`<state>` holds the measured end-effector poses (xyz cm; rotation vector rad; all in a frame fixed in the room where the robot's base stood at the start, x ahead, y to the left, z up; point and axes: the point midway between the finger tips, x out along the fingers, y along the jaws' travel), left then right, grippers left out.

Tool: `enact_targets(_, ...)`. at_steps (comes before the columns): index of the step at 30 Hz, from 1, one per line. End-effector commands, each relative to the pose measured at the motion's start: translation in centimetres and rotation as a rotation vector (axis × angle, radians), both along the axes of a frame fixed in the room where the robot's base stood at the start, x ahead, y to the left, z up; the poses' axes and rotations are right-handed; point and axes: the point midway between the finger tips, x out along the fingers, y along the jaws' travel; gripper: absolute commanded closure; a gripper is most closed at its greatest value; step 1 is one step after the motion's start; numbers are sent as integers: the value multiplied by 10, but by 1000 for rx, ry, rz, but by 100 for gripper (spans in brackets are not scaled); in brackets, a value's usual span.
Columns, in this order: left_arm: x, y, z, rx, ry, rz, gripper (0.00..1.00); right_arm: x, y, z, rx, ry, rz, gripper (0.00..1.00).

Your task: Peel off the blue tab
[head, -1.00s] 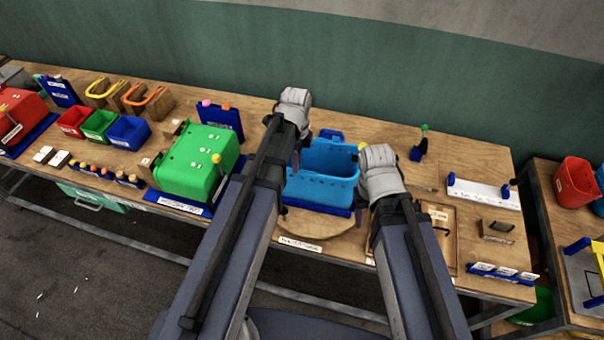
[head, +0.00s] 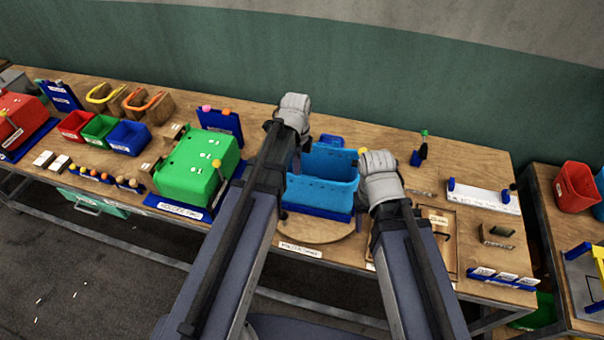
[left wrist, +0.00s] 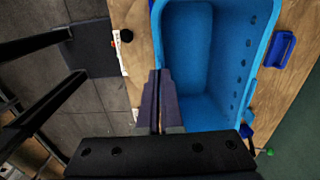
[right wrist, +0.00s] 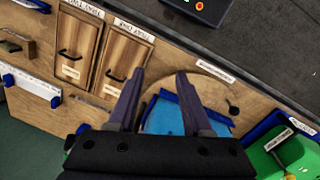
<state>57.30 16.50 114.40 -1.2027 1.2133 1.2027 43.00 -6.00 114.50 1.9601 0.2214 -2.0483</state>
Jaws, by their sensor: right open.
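A blue bin (head: 322,178) stands on a round wooden board near the front middle of the bench. It also shows in the left wrist view (left wrist: 205,60). I cannot make out a separate blue tab on it. A small blue piece (head: 331,141) lies on the bench behind the bin; it also shows in the left wrist view (left wrist: 283,50). My right gripper (right wrist: 163,74) is open and empty beside the bin's right end.
A green press (head: 196,165) with a yellow knob stands left of the bin. Small red, green and blue bins (head: 128,137) are further left. A white bar with blue ends (head: 484,196) and a wooden tray (head: 437,213) lie to the right. The bench behind the bin is mostly clear.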

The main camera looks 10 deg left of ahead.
Motion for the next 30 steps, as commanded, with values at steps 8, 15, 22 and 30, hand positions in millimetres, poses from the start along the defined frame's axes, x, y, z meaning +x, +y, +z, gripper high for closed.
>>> enact_targets(8, 0, 0, 6, 0, 0, 0, 100, 0, 0, 6, 0, 0, 0, 50)
enact_targets(15, 0, 0, 8, 0, 0, 0, 100, 0, 0, 8, 0, 0, 0, 50)
enact_targets(22, 0, 0, 22, 0, 0, 0, 100, 0, 0, 22, 0, 0, 0, 50)
enact_targets(30, 0, 0, 43, 0, 0, 0, 100, 0, 0, 43, 0, 0, 0, 50)
